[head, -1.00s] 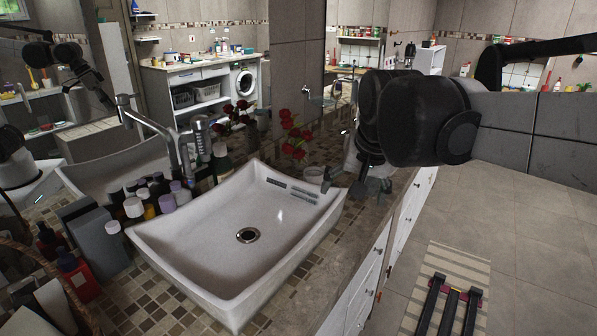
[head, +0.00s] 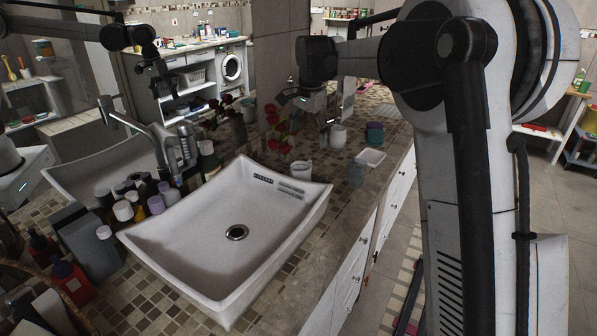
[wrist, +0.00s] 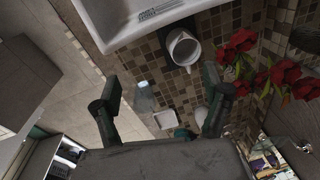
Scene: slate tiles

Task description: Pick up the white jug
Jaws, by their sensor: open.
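The white jug (head: 302,169) looks like a small white mug and stands on the counter just past the sink's far right corner. In the wrist view the jug (wrist: 183,48) shows its open mouth and handle, standing on a dark square beside the sink. My gripper (head: 316,112) is over the counter, beyond and above the jug in the head view. In the wrist view my gripper (wrist: 161,88) has its fingers spread wide with nothing between them, and the jug lies ahead of the fingertips, toward the right finger. A second white cup (head: 338,136) stands farther back.
A clear bottle (head: 356,173), a white dish (head: 371,157) and a teal cup (head: 375,133) stand right of the jug. Red flowers (head: 278,125) rise close behind it. The white sink (head: 235,205) fills the near counter, with several bottles (head: 140,200) at its left.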

